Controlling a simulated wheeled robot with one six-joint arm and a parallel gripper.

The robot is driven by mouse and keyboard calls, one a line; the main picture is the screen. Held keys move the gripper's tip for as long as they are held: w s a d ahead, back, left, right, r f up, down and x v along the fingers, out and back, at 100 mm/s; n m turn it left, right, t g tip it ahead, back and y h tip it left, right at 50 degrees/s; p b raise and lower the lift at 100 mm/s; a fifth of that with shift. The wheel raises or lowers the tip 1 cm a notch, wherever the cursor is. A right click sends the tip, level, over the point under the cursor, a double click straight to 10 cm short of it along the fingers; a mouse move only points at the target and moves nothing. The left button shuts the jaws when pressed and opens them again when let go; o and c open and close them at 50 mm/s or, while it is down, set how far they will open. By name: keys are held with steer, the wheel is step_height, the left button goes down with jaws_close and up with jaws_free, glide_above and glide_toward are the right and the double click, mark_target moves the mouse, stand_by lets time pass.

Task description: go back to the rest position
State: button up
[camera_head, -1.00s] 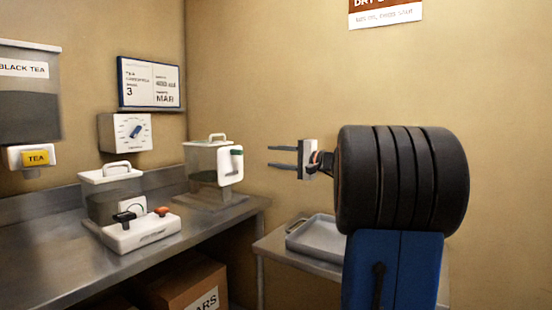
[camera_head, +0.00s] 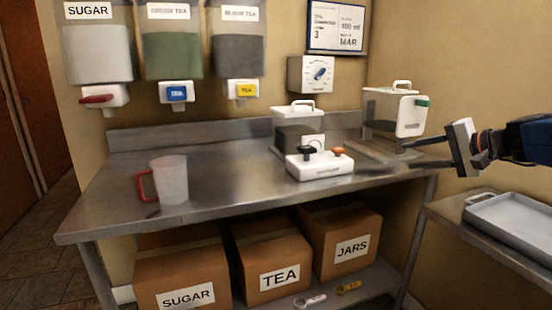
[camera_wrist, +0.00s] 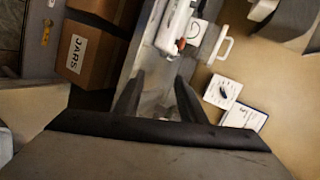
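My gripper (camera_head: 430,152) is at the right of the head view, held in the air in front of the right end of the steel bench (camera_head: 215,205). Its two dark fingers point left and stand apart, with nothing between them. In the wrist view my gripper (camera_wrist: 158,95) also shows its fingers spread and empty, with the bench behind them. It touches nothing that I can see.
On the bench are a jug with a red handle (camera_head: 170,180), a white device (camera_head: 320,164) and two lidded buckets (camera_head: 298,128) (camera_head: 382,108). A side table with a grey tray (camera_head: 515,222) is at right. Labelled boxes (camera_head: 270,262) sit below; dispensers (camera_head: 172,52) hang above.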

steer(key=s+a+f+n+g+h, duration=0.1)
steer(key=s+a+f+n+g, duration=0.2)
steer(key=s+a+f, duration=0.4)
steer(key=s+a+f+n+g+h, duration=0.2)
steer(key=s+a+f, duration=0.35)
steer(key=s, duration=0.35)
steer(key=s+d+f+n+h, duration=0.1)
steer(key=s+f+n+h, duration=0.1)
steer(key=s+f, duration=0.3)
steer(key=s+d+f+n+g+h, duration=0.1)
steer(key=s+d+f+n+h, duration=0.1)
steer(key=s+f, duration=0.4)
steer(key=s, duration=0.2)
steer(key=shift+s+f+n, duration=0.15)
steer(key=shift+s+n, duration=0.25)
